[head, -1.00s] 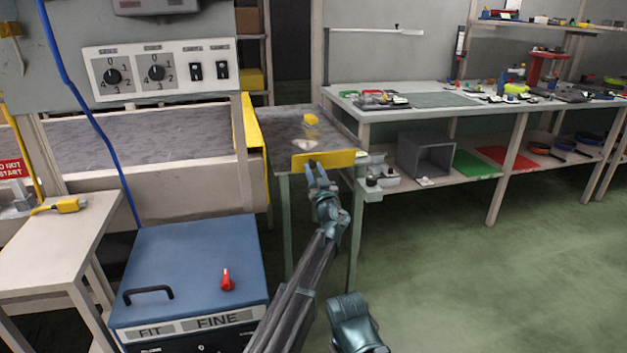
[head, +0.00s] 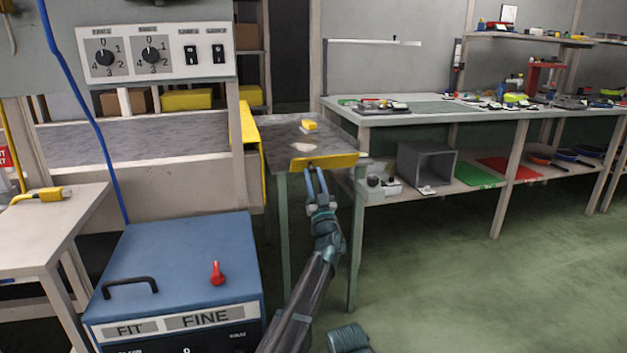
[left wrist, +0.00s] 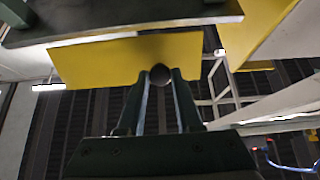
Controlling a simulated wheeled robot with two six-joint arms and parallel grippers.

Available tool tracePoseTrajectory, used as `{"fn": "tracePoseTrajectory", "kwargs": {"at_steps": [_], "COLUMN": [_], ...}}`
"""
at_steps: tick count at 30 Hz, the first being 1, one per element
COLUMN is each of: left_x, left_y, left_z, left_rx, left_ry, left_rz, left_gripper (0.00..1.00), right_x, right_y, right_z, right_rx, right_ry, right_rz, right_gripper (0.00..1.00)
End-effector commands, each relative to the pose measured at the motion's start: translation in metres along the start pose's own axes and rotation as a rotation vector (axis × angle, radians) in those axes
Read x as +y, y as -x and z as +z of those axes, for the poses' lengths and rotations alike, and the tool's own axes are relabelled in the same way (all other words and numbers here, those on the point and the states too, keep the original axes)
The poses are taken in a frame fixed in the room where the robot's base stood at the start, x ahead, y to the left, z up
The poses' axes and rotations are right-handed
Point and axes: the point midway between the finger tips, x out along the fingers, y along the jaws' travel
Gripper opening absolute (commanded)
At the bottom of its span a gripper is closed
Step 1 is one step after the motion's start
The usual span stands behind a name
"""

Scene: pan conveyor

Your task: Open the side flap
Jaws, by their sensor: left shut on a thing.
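A yellow flap (head: 323,162) runs along the front edge of a small grey-topped table (head: 275,150). In the left wrist view the flap (left wrist: 100,62) is a wide yellow plate under the dark table edge. A dark round knob (left wrist: 160,74) shows at its lower edge. My left gripper (head: 316,168) is at the flap, its fingers closed on the knob from either side in the left wrist view (left wrist: 161,82). The knob's stem is hidden. My right gripper is out of view.
A second yellow panel (head: 250,135) stands along the conveyor's end, left of the table. A yellow block (head: 309,125) lies on the tabletop. A blue cabinet (head: 180,262) with a red knob is near left. A long workbench (head: 400,117) stands right; the floor before it is clear.

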Motion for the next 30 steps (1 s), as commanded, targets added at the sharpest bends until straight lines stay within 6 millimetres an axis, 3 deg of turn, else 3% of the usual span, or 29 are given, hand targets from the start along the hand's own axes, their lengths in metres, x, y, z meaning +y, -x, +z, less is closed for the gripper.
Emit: {"fn": "tracePoseTrajectory", "kwargs": {"at_steps": [7,8,12,23,30], "left_x": [0.000,0.000,0.000,0.000,-0.002], "left_y": [0.000,0.000,0.000,0.006,0.052], "left_z": [0.000,0.000,0.000,0.001,0.004], "left_rx": [-0.001,-0.001,-0.001,-0.001,-0.001], "left_ry": [0.000,0.000,0.000,0.000,0.000], "left_rz": [0.001,0.001,0.000,0.000,0.002], "left_gripper": [0.00,0.39,0.64,0.64,0.64], "right_x": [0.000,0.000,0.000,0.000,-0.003], "right_y": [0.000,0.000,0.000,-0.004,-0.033], "right_z": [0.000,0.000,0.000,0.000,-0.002], "right_rx": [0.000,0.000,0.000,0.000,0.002], "right_ry": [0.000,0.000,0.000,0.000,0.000], "right_rz": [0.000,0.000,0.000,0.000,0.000], "right_gripper": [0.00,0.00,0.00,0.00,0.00]}}
